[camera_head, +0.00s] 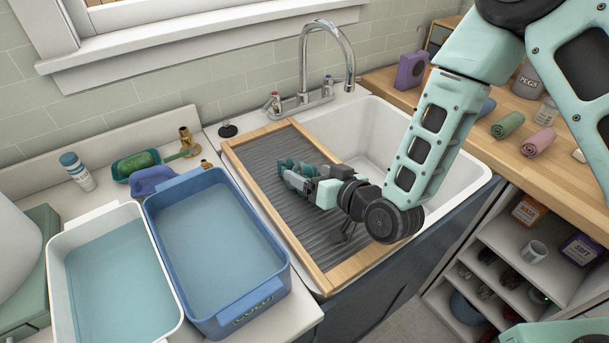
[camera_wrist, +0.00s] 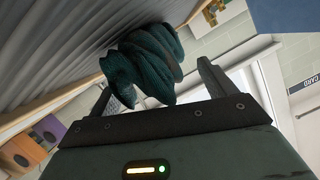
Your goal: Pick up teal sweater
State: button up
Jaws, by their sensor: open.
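The teal sweater (camera_wrist: 147,65) is a bunched, knitted dark teal bundle in the wrist view. It lies against the grey ribbed washboard (camera_wrist: 50,40), in front of my gripper and between its two fingers. In the head view the sweater (camera_head: 284,166) shows only as a small teal patch on the washboard (camera_head: 262,165), just past my gripper. My gripper (camera_head: 296,177) is low over the washboard, pointing left. In the wrist view my gripper (camera_wrist: 155,92) has its fingers apart, one on each side of the sweater. Contact between fingers and sweater cannot be told.
A blue basin (camera_head: 277,288) and a white basin (camera_head: 60,258), both with water, stand to the left. The white sink (camera_head: 385,125) and a chrome faucet (camera_head: 304,60) are behind. Rolled towels (camera_head: 538,142) lie on the wooden counter (camera_head: 470,145) at right.

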jog(key=c, duration=1.2)
